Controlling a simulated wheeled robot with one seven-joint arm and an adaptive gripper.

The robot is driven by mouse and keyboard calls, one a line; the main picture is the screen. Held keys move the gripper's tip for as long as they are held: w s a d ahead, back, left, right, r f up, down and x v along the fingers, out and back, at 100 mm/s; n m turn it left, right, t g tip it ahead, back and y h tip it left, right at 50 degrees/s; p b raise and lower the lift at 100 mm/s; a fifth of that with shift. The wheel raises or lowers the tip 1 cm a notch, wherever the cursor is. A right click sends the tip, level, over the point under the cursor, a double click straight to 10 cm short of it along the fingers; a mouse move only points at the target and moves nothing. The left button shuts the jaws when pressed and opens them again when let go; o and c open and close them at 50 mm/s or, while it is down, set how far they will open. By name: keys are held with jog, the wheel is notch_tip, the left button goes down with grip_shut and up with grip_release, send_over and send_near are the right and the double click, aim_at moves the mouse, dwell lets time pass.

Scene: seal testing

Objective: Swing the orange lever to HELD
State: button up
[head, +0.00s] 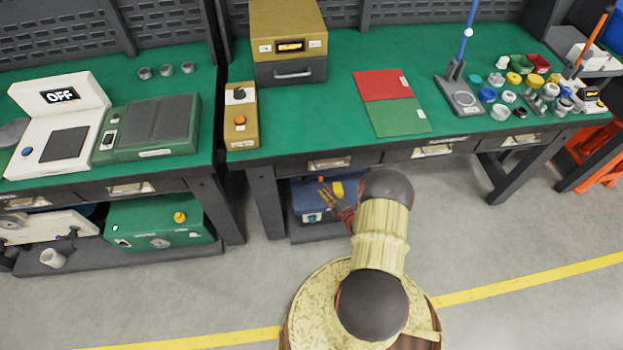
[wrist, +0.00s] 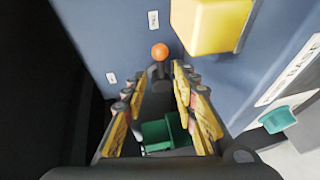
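The orange lever's ball knob (wrist: 160,51) shows in the wrist view on a dark stem, in front of the blue face (wrist: 85,35) of a machine. In the head view the small orange knob (head: 320,179) shows at the blue machine (head: 298,203) under the right bench. My gripper (wrist: 159,72) is open, its two yellow fingers apart. The knob appears just beyond the fingertips, roughly centred between them; I see no clear contact. In the head view my gripper (head: 325,190) reaches under the bench. Two small white labels (wrist: 153,20) (wrist: 111,77) flank the lever; their text is unreadable.
A yellow block (wrist: 212,25) juts out close to the right finger. A green part (wrist: 165,132) lies below, between the fingers. A teal knob (wrist: 278,119) sits at lower right. The bench edge (head: 345,158) overhangs the machine. Grey floor (head: 480,240) is free to the right.

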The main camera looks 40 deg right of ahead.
aim_at(316, 180)
jog(key=shift+b+x, duration=1.45)
jog(key=shift+x, duration=2.7)
jog(key=shift+c, duration=0.8)
grip_shut()
